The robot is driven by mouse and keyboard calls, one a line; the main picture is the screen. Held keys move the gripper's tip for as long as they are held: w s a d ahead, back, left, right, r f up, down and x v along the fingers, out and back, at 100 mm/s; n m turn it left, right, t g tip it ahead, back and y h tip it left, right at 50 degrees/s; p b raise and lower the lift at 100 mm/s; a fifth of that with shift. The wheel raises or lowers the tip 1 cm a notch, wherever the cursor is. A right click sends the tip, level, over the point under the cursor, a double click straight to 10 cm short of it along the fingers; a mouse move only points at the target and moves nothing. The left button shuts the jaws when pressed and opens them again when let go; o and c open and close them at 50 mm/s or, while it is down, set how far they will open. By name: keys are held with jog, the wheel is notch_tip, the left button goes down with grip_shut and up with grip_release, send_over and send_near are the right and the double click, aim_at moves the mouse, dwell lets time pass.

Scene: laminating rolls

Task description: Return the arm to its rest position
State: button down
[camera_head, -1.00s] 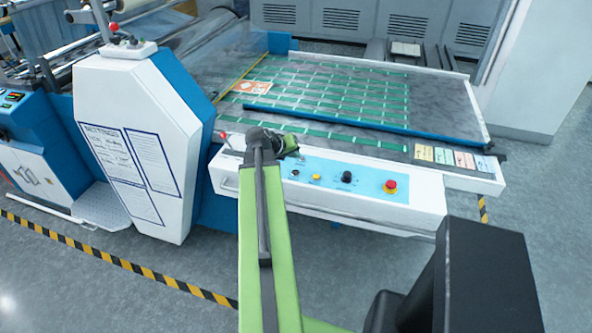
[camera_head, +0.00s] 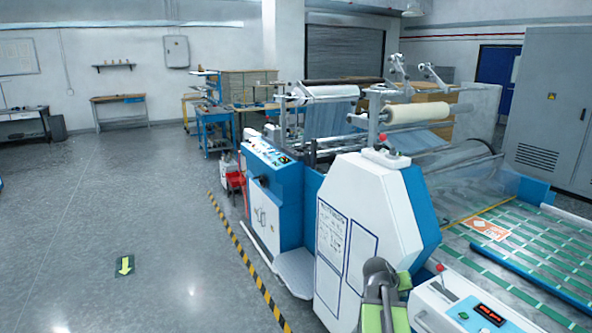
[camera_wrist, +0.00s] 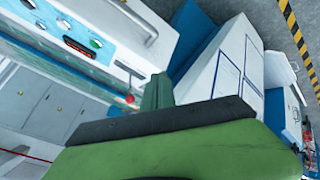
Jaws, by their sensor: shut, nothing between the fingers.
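My gripper (camera_wrist: 157,92) shows in the wrist view as a narrow green piece beyond the dark bar and green housing. It is shut and holds nothing. In the head view my arm rises at the bottom edge, in front of the laminating machine's white side housing (camera_head: 372,205). The fingertips are hard to make out there. In the wrist view the image is tilted, with the machine's control panel (camera_wrist: 80,45) at upper left and the white housing at right.
The laminating bed (camera_head: 520,250) with green strips lies to the right. A striped floor line (camera_head: 243,258) runs along the machine's left. The grey floor (camera_head: 110,215) at left is open, with a green arrow marker (camera_head: 124,266). Workbenches stand at the back.

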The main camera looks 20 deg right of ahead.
jog(key=w+a+f+n+t+y, duration=0.1)
jog(key=w+a, duration=0.3)
jog(key=a, duration=0.6)
jog(key=w+a+f+n+y, duration=0.1)
jog(key=w+a+n+y, duration=0.15)
jog(key=a, duration=0.65)
jog(key=w+a+f+n+t+y, duration=0.15)
jog(key=w+a, duration=0.25)
jog(key=a, duration=0.6)
jog(key=s+a+f+n+g+y, duration=0.1)
jog(key=s+a+g, duration=0.1)
jog(key=a, duration=0.7)
jog(key=s+a+f+g+y, duration=0.1)
jog(key=s+a+g+y, duration=0.1)
jog(key=s+a, duration=0.3)
jog(key=a, duration=0.4)
jog(key=shift+s+f+n, duration=0.15)
jog(key=shift+f+n, duration=0.25)
jog(key=shift+g, duration=0.25)
